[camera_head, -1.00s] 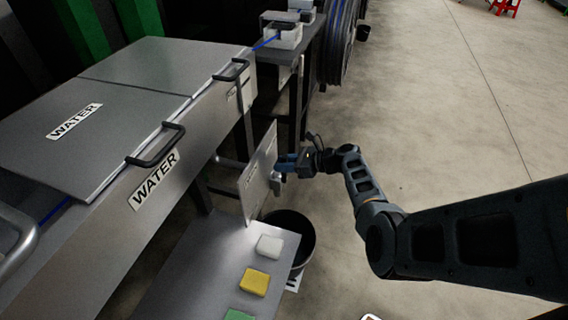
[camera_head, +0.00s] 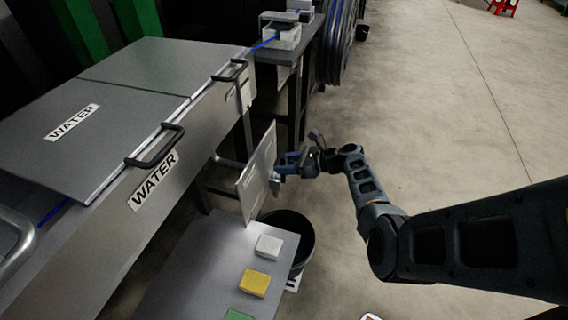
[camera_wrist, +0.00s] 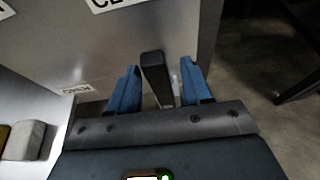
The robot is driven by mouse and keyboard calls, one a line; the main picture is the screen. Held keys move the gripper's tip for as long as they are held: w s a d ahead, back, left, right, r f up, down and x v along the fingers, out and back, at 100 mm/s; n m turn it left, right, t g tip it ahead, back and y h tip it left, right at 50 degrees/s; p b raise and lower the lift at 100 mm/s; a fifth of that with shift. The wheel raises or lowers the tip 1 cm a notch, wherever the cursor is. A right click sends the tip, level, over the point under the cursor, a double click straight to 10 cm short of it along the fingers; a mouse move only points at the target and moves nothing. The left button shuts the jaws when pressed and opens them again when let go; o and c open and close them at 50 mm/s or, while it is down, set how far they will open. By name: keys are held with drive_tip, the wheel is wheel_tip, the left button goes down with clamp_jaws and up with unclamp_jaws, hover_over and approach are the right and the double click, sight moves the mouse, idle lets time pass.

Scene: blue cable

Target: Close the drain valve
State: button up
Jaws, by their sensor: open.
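The drain valve's dark lever (camera_wrist: 157,78) stands near the upright metal panel, between my two blue fingers in the wrist view. My gripper (camera_wrist: 154,88) is open, one finger on each side of the lever, with gaps showing. A small pale piece shows between the lever and the right finger. The panel (camera_wrist: 90,45) carries a label starting "CL" (camera_wrist: 115,3) above and an "OPEN" label (camera_wrist: 77,90) at lower left. In the head view, my gripper (camera_head: 281,167) is at the right face of the panel (camera_head: 257,170); the lever is too small to tell there.
A metal water tank (camera_head: 130,95) with handled lids stands at the left. A low table (camera_head: 205,260) holds a white block (camera_head: 269,246), a yellow block (camera_head: 254,283) and a green block (camera_head: 238,315). A dark bucket (camera_head: 303,235) stands below my gripper. The floor at the right is open.

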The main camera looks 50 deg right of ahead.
drive_tip(key=v, duration=0.6)
drive_tip(key=shift+s, duration=0.35)
drive_tip(key=shift+d+r, duration=0.1)
drive_tip(key=shift+r, duration=0.05)
drive_tip(key=s+a+f+n+g+h, duration=0.45)
drive_tip(key=s+a+f+n, duration=0.5)
drive_tip(key=s+a, duration=0.4)
drive_tip(key=s+a+r+n+h, duration=0.2)
drive_tip(key=s+a+r+n, duration=0.25)
drive_tip(key=s+n, duration=0.4)
drive_tip(key=s+a+r+n+t, duration=0.2)
drive_tip(key=s+a+r+n, duration=0.1)
drive_tip(key=r, duration=0.6)
drive_tip(key=s+a+r+n+t+y, duration=0.1)
drive_tip(key=s+a+r+n, duration=0.3)
drive_tip(key=r, duration=0.5)
drive_tip(key=s+a+r+n+t+y, duration=0.1)
drive_tip(key=s+a+r+n+t, duration=0.2)
drive_tip(key=a+r+n, duration=0.3)
wheel_tip(320, 180, up, 3)
drive_tip(key=shift+s+a+r+n+t, duration=0.25)
drive_tip(key=shift+s+a+n+t, duration=0.1)
drive_tip(key=shift+s+n, duration=0.3)
